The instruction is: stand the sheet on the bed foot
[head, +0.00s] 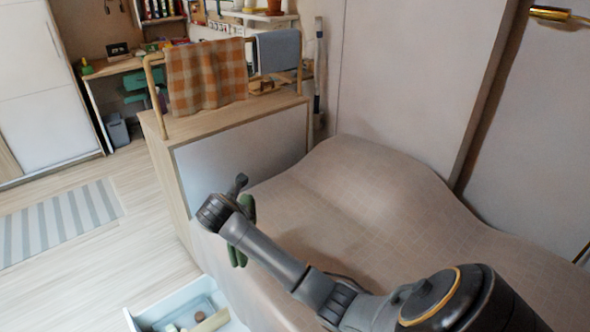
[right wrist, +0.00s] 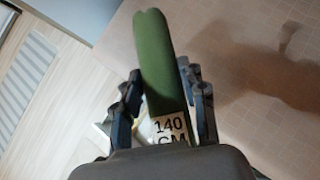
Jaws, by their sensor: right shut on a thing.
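The sheet is a dark green roll with a white "140 CM" label (right wrist: 163,60) in the right wrist view. My right gripper (right wrist: 160,90) is shut on it, with one finger on each side. In the head view parts of the green roll (head: 248,207) show beside my right wrist (head: 225,215), above the bed's near left edge; the fingers are mostly hidden there. The bed (head: 345,185) has a pinkish-beige cover. At its far end stands a wooden foot unit (head: 160,125) with a pale panel. My left gripper is not in view.
An orange checked cloth (head: 205,72) and a blue-grey cloth (head: 278,50) hang on rails on the foot unit's top. An open drawer (head: 150,318) with small items is below, at the bed's side. A striped rug (head: 60,220) lies on the open floor at left.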

